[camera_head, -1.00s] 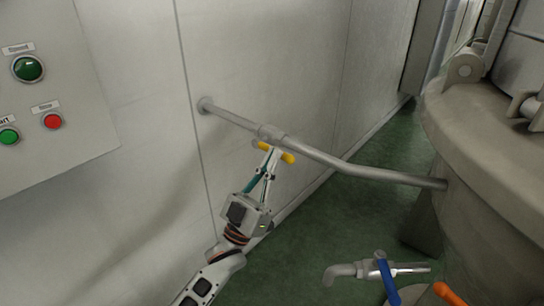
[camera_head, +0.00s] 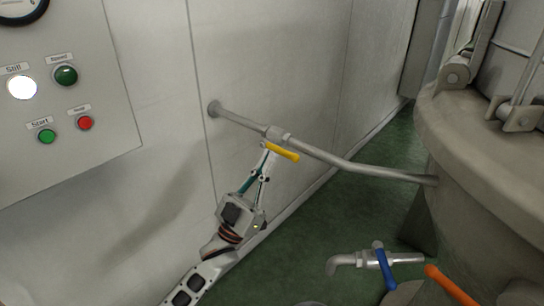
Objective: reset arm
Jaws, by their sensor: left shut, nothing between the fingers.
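My left arm comes in from the bottom left and reaches up along the wall. Its gripper (camera_head: 264,147) is shut and empty, with its fingertips close by the yellow valve handle (camera_head: 284,152) on the wall pipe (camera_head: 325,157). Whether the tips touch the handle I cannot tell. The handle slants down to the right below the valve body, at a small angle to the pipe. My right gripper is not in view.
A control panel (camera_head: 108,120) with a lit white lamp (camera_head: 22,87) and several buttons is on the left wall. A large metal vessel (camera_head: 465,150) stands at the right. A tap with a blue handle (camera_head: 384,268) and an orange handle (camera_head: 450,285) are at the bottom right. Green floor (camera_head: 300,240) lies between.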

